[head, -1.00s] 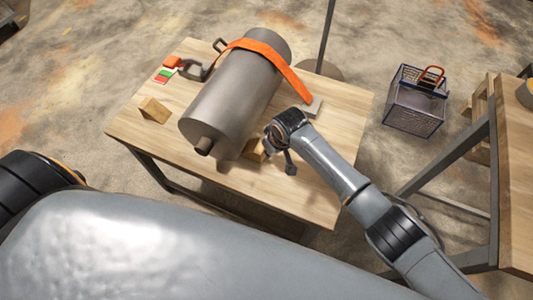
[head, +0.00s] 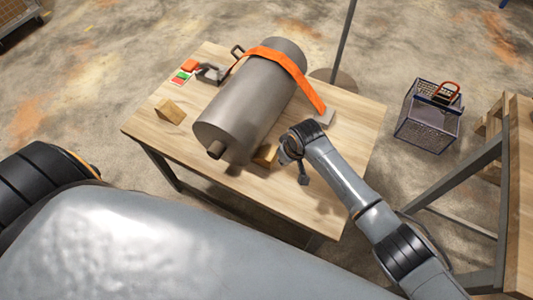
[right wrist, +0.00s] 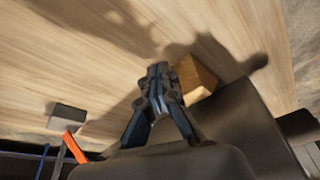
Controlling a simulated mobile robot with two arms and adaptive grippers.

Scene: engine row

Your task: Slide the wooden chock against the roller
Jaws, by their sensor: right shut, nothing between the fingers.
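The roller (head: 248,105) is a grey metal cylinder with a stub shaft, lying on the wooden table under an orange strap (head: 288,68). One wooden chock (head: 266,156) sits at its right side near the shaft end; it also shows in the right wrist view (right wrist: 197,77), close to the roller. I cannot tell if they touch. Another wooden chock (head: 170,111) stands to the left of the roller with a clear gap. My right gripper (head: 292,156) is just right of the near chock, shut and empty; its fingertips (right wrist: 158,76) are beside the chock. My left gripper is out of view.
The table (head: 345,140) is bare right of my right gripper. A grey block (head: 323,119) lies by the strap end. A red and green box (head: 182,76) and a strap ratchet (head: 212,73) are at the back left. A wire basket (head: 427,125) stands on the floor.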

